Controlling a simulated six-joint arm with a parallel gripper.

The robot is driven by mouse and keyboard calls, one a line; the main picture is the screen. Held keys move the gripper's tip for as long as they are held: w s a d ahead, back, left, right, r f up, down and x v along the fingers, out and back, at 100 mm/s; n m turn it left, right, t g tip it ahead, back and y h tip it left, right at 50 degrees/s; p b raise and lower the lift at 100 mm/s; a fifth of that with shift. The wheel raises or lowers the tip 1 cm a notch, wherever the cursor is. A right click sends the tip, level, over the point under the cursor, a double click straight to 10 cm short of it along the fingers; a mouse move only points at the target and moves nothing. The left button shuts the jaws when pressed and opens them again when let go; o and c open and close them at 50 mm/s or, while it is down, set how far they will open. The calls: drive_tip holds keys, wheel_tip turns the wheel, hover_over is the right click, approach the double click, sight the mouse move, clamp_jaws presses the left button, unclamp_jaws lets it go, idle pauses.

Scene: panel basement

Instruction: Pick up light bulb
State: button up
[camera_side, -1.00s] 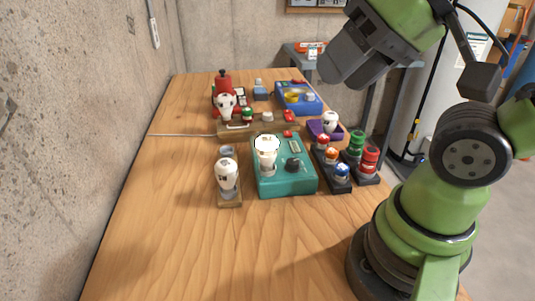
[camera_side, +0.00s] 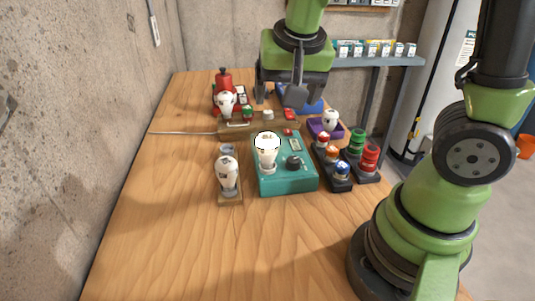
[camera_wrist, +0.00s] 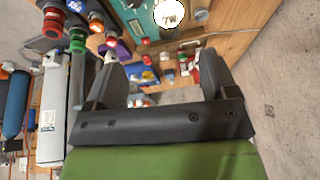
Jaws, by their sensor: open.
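Several white light bulbs are on the table. One glowing bulb (camera_side: 267,150) stands upright on a teal box (camera_side: 288,182); it also shows at the top of the wrist view (camera_wrist: 168,14). A second bulb (camera_side: 228,172) stands on a small wooden base (camera_side: 230,200) to its left. A third bulb (camera_side: 226,103) is at the red device (camera_side: 224,78) further back. A fourth bulb (camera_side: 330,118) sits in a purple holder (camera_side: 317,132). My gripper (camera_side: 279,96) is open and empty, above the back of the table and behind the teal box. Its fingers show apart in the wrist view (camera_wrist: 160,75).
A blue box (camera_side: 315,105) is partly hidden by my gripper. The table's front is clear.

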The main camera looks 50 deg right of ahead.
drive_tip(key=m+h, duration=0.1)
hover_over(267, 138)
drive_tip(key=s+a, duration=0.2)
wheel_tip(267, 138, down, 6)
drive_tip(key=shift+g, duration=0.4)
drive_tip(key=x, duration=1)
drive_tip(key=shift+w, duration=0.2)
drive_tip(key=shift+c, duration=0.4)
drive_tip(key=c, duration=1)
drive_tip(key=shift+r, duration=0.15)
